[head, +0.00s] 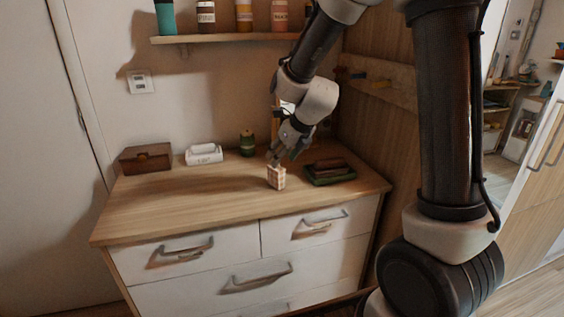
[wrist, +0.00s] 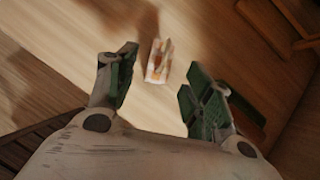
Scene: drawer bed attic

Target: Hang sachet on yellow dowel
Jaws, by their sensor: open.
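The sachet (head: 277,178) is a small checked orange and white packet standing on the wooden dresser top. In the wrist view the sachet (wrist: 158,62) lies beyond the gap between my fingers, a little ahead of the tips. My gripper (head: 275,158) points down just above the sachet in the head view. In the wrist view my gripper (wrist: 160,75) has its fingers spread and nothing between them. The yellow dowel (head: 381,84) sticks out from a wooden rail on the panel at the right, partly in shadow, and looks bare.
The dresser top (head: 190,205) is clear at front left. A brown box (head: 146,158), a white box (head: 204,154), a green jar (head: 247,144) and a dark green tray (head: 330,175) stand around the sachet. A shelf (head: 225,38) with bottles is above. Another dowel (head: 358,76) is on the rail.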

